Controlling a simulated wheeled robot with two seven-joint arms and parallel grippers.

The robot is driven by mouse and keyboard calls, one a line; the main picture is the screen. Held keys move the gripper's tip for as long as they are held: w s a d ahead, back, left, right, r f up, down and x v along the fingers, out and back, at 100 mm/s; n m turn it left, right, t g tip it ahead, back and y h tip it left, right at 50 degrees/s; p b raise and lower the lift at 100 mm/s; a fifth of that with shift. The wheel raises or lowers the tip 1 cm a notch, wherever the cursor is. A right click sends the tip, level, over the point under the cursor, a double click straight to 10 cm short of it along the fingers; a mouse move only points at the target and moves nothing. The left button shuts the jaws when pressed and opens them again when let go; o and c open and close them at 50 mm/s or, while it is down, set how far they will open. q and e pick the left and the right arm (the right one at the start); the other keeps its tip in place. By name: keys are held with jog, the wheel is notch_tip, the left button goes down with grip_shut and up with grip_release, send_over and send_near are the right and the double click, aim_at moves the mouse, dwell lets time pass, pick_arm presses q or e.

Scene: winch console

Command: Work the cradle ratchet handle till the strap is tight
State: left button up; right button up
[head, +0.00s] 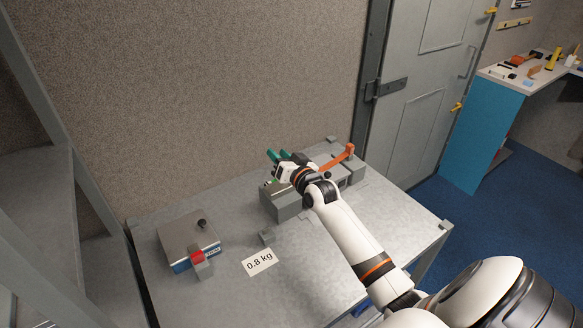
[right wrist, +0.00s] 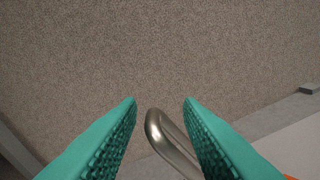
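My right gripper (head: 280,155) reaches over the grey cradle (head: 290,207) on the metal table, its teal fingers pointing towards the back wall. In the right wrist view the fingers of the right gripper (right wrist: 161,102) are apart. A rounded metal bar (right wrist: 168,138), which looks like the ratchet handle, shows between them, its lower right end running behind the right finger. I cannot tell whether either finger touches it. An orange strap (head: 336,160) runs up to the cradle's right end. My arm hides much of the cradle, and the handle cannot be made out in the head view. My left gripper is not in view.
A grey box (head: 187,238) with a black knob and a red part stands on the table's left. A "0.8 kg" card (head: 260,262) lies at the front middle. The wall is close behind the table. A grey door (head: 420,85) and a blue-sided bench (head: 484,130) are to the right.

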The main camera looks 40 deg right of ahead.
jog(key=s+b, duration=0.2)
jog(key=s, duration=0.8)
jog(key=shift+s+a+r, duration=0.25)
jog(key=shift+s+a, duration=0.1)
jog(key=shift+a, duration=0.1)
jog(key=shift+c, duration=0.2)
jog(key=w+n+b, duration=0.1)
jog(key=w, duration=0.2)
jog(key=w+n+b, duration=0.1)
jog(key=w+n, duration=0.1)
jog(key=w, duration=0.2)
jog(key=w+n+b, duration=0.1)
jog(key=w+n, duration=0.1)
jog(key=w, duration=0.1)
jog(key=shift+w+d+f+t+b, duration=0.2)
jog(key=shift+t+b, duration=0.1)
jog(key=shift+b, duration=0.05)
jog(key=shift+w+f, duration=0.1)
jog(key=shift+w, duration=0.55)
jog(key=shift+c, duration=0.5)
grip_shut()
